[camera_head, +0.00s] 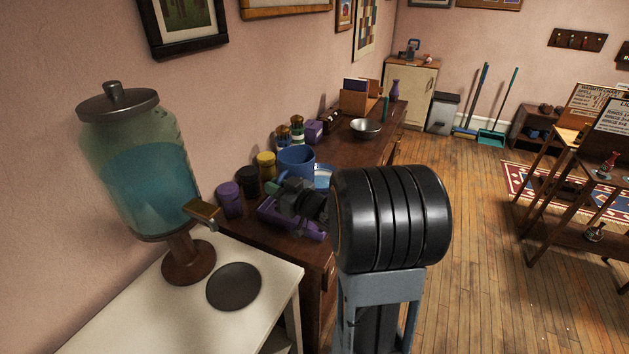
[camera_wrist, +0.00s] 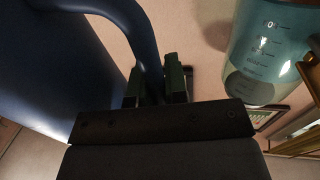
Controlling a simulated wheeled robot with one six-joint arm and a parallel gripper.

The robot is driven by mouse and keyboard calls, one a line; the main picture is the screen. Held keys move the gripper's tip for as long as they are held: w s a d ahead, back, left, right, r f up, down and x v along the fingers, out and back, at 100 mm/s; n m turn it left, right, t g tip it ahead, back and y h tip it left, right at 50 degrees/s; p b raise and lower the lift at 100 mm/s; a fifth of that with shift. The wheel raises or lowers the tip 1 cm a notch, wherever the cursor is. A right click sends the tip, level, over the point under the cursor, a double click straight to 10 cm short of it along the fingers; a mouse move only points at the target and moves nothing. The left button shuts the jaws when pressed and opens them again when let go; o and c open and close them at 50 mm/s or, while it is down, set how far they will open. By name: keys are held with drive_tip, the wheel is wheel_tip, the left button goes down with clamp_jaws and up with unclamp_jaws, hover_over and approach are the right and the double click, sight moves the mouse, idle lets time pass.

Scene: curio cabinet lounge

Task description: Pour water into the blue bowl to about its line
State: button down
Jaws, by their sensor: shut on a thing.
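My gripper (camera_wrist: 155,86) is shut on the handle of a blue jug (camera_wrist: 60,70), whose body fills the left of the wrist view. In the head view the jug (camera_head: 296,158) shows above the dark cabinet, beyond my gripper (camera_head: 277,188); its contents are hidden. A glass dispenser (camera_head: 150,175) of blue water with a brass tap (camera_head: 203,211) stands at left; it also shows in the wrist view (camera_wrist: 262,50). A light-blue and white piece (camera_head: 323,174) lies behind my arm; I cannot tell whether it is the blue bowl. No fill line is visible.
A dark round disc (camera_head: 234,286) lies on the white cabinet (camera_head: 130,310) below the tap. Purple, black and yellow jars (camera_head: 230,200) line the dark cabinet near the wall. A metal bowl (camera_head: 366,127) stands farther back. The wooden floor at right is partly open.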

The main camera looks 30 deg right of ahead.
drive_tip(key=s+a+b, duration=0.1)
drive_tip(key=s+b, duration=0.1)
drive_tip(key=s, duration=0.5)
drive_tip(key=shift+s+a+b, duration=0.2)
drive_tip(key=shift+s+b, duration=0.1)
drive_tip(key=shift+s, duration=0.1)
idle(0.6)
drive_tip(key=shift+s+a+b, duration=0.2)
drive_tip(key=shift+s+b, duration=0.85)
drive_tip(key=shift+b, duration=1.3)
drive_tip(key=shift+s+a+b, duration=0.25)
drive_tip(key=shift+s+b, duration=0.7)
drive_tip(key=shift+s, duration=0.25)
drive_tip(key=shift+r, duration=0.1)
